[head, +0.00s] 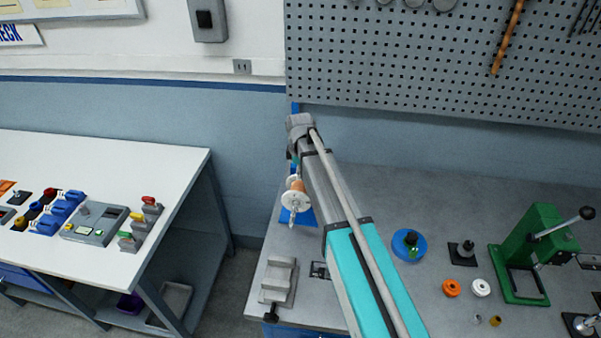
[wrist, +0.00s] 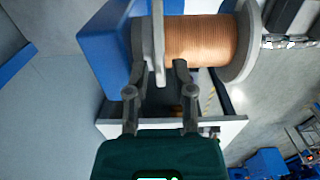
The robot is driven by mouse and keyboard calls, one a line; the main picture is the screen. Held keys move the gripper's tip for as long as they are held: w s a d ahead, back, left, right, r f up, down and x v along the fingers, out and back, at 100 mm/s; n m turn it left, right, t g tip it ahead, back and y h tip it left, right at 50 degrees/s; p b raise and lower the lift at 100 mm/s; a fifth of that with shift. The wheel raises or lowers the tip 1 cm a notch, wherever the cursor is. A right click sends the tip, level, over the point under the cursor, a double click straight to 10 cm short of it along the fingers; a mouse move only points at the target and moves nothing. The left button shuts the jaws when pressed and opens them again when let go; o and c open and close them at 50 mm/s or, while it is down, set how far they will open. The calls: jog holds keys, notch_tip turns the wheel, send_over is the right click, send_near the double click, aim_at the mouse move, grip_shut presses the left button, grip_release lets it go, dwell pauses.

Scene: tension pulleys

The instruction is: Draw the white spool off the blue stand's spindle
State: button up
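The white spool (head: 295,199) carries copper-coloured wire between two pale flanges. It sits on its side on the spindle of the blue stand (head: 307,217), at the left end of the grey bench. In the wrist view the spool (wrist: 205,40) lies across the top, with the blue stand (wrist: 103,48) beside its left flange. My gripper (wrist: 158,75) is open, with one finger on each side of the left flange's lower edge. Gaps show between the flange and the fingers. My gripper is mostly hidden behind my arm in the head view.
A grey vise-like block (head: 279,281) stands on the bench in front of the stand. A blue disc (head: 408,245), an orange ring (head: 452,288), a white ring (head: 481,288) and a green press (head: 535,255) are to the right. A pegboard (head: 440,65) rises behind.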

jog(key=shift+f, duration=0.4)
jog(key=shift+c, duration=0.2)
grip_shut()
